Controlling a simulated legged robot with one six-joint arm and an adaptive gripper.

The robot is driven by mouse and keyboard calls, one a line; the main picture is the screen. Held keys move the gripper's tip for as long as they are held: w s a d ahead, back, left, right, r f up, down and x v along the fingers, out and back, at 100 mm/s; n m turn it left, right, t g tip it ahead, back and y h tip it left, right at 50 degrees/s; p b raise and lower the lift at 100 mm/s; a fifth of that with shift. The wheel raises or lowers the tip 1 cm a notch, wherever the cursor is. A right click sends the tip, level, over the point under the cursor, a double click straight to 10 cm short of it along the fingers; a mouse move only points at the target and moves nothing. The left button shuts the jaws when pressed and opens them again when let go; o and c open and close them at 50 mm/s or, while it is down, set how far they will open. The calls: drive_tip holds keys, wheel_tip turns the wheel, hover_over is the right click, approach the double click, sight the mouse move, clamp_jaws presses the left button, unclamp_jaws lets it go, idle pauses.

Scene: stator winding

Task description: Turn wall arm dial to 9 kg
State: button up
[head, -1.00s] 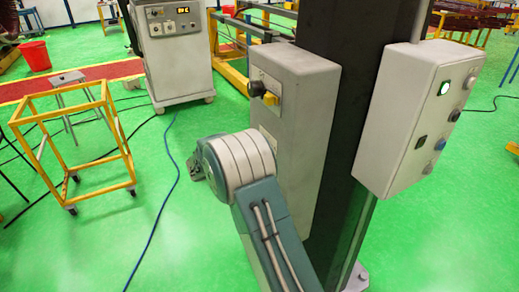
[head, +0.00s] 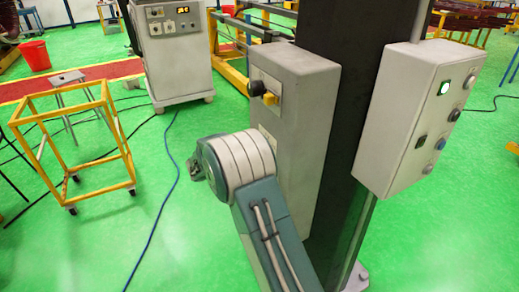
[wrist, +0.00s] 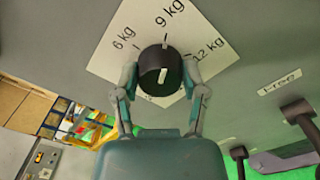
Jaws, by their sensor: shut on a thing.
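The dial (wrist: 162,70) is a round black knob on a white label plate (wrist: 205,35) in the wrist view. The white mark on the dial points up, roughly in line with the tick under 9 kg. My gripper (wrist: 161,80) is shut on the dial, with one finger on its left side and one on its right. In the head view only a small dark part of my gripper (head: 196,167) shows behind my arm, and the dial is not seen.
In the wrist view, a dark lever (wrist: 300,115) by a "Free" label stands at right. In the head view, a grey box (head: 300,100) with black and yellow knobs and a control box (head: 395,130) with a lit button flank a dark column (head: 355,100). A yellow cart frame (head: 120,130) stands left.

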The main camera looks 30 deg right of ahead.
drive_tip(key=o, duration=1.1)
drive_tip(key=shift+w, duration=0.1)
drive_tip(key=shift+o, duration=0.2)
drive_tip(key=a, duration=1.2)
drive_tip(key=shift+s+f, duration=0.15)
drive_tip(key=shift+s, duration=0.05)
